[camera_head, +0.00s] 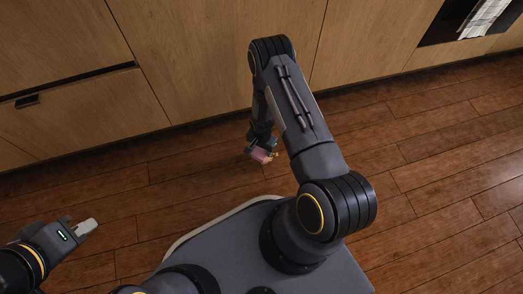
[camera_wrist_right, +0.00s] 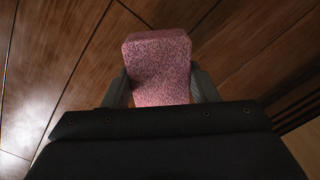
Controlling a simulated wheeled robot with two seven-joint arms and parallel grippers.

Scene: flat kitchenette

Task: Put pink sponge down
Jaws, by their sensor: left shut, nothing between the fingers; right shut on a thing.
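The pink sponge (camera_wrist_right: 158,68) is held between the two fingers of my right gripper (camera_wrist_right: 160,88) in the right wrist view, with its far end sticking out past the fingertips. In the head view the sponge (camera_head: 261,154) shows small at the end of my right arm, and the right gripper (camera_head: 264,152) is shut on it above the floor. My left gripper (camera_head: 86,227) is at the lower left of the head view, shut and empty, far from the sponge.
Wooden cabinet fronts (camera_head: 200,60) run along the back, with a dark handle (camera_head: 27,101) at the left. An oven with a cloth (camera_head: 484,18) on it is at the upper right. The brown plank floor (camera_head: 440,150) is clear.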

